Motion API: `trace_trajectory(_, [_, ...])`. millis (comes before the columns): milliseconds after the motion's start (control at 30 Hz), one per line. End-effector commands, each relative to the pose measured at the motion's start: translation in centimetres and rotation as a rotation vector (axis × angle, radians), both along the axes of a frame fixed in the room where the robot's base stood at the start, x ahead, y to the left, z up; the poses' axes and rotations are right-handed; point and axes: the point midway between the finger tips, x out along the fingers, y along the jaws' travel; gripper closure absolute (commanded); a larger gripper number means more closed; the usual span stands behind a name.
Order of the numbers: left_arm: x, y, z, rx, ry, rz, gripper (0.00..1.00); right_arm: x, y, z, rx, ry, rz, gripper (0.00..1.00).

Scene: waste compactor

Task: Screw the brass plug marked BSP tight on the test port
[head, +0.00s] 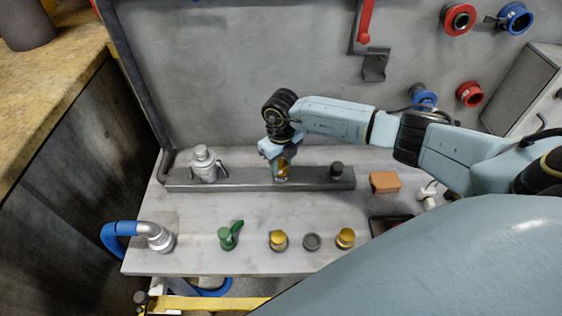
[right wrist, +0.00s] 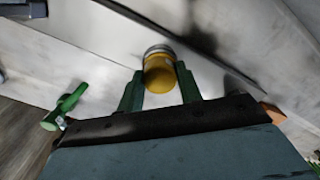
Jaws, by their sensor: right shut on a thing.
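My right gripper (head: 279,166) reaches down over the dark grey rail at the back of the bench. It is shut on a brass plug (head: 283,165). In the right wrist view the two green fingers of the gripper (right wrist: 161,86) stand on either side of the plug (right wrist: 158,76). A grey metal ring, which looks like the test port (right wrist: 158,49), is at the plug's far end. The plug appears in line with it, but I cannot tell how far it is threaded on. No marking on the plug can be read. My left gripper is not in view.
Two brass-topped pieces (head: 278,240) (head: 345,238) and a grey ring (head: 312,242) lie at the bench front. A green valve (head: 229,236) and a blue hose elbow (head: 155,236) are left of them. A silver fitting (head: 203,164) stands on the rail (head: 235,179). An orange block (head: 385,182) lies right.

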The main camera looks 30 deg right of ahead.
Motion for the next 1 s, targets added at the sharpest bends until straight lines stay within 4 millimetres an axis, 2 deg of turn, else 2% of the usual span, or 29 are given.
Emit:
trace_trajectory(100, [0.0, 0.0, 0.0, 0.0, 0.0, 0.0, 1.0, 0.0, 0.0, 0.0, 0.0, 0.0, -0.003, 0.92])
trace_trajectory(167, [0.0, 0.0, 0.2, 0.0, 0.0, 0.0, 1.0, 0.0, 0.0, 0.1, 0.0, 0.0, -0.026, 0.92])
trace_trajectory(500, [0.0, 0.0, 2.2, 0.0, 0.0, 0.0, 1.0, 0.0, 0.0, 0.1, 0.0, 0.001, -0.416, 0.93])
trace_trajectory(867, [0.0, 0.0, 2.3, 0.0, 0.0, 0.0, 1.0, 0.0, 0.0, 0.0, 0.0, 0.0, -0.46, 0.93])
trace_trajectory(1000, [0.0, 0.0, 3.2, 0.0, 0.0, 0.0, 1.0, -0.1, 0.1, 0.2, 0.001, 0.002, -0.588, 0.93])
